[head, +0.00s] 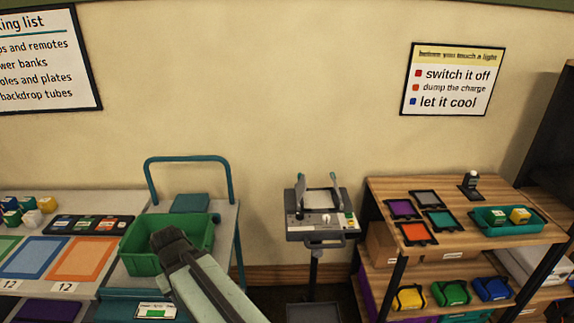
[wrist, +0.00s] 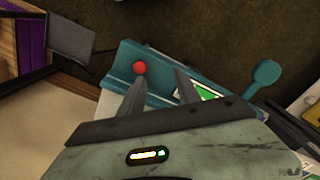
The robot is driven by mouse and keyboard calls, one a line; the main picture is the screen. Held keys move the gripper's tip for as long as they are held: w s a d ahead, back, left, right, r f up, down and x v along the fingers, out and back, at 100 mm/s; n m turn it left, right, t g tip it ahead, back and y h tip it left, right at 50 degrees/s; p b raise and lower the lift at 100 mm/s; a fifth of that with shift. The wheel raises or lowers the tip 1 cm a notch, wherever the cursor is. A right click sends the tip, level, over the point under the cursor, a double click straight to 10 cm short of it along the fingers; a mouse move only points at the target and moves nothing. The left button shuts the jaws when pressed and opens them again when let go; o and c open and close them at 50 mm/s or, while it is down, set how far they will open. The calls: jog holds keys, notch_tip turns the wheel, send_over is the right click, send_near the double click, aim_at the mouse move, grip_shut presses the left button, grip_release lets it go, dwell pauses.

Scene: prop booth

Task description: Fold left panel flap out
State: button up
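The likely panel is a grey unit (head: 320,222) on a stand in the middle of the head view. A thin left flap (head: 300,191) and a right flap (head: 335,187) stand up from it. My gripper (wrist: 160,82) is seen from behind in the wrist view, its two fingers apart with nothing between them. In the head view my arm's dark end is over the green bin, left of the panel and apart from it. The fingertips are hidden there. I cannot make out the panel's flaps in the wrist view.
The green bin (head: 140,262) sits on a teal-framed cart with a raised handle (head: 187,158). A wooden shelf (head: 385,187) with coloured plates stands right of the panel. The wrist view shows a red knob (wrist: 138,67) on a teal part (wrist: 125,75) near the fingers.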

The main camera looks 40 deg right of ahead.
notch_tip(320, 180, up, 24)
jog(key=m+t+p, duration=0.5)
jog(key=m+p, duration=0.4)
jog(key=p, duration=1.3)
send_over(301, 175)
jog(key=s, duration=0.4)
jog(key=shift+h, duration=0.3)
jog(key=b+x, duration=0.7)
jog(key=x, duration=0.1)
jog(key=shift+w+d+r+b, duration=0.15)
jog(key=shift+w+b, duration=0.15)
jog(key=shift+b, duration=0.05)
jog(key=shift+r, duration=0.15)
grip_shut()
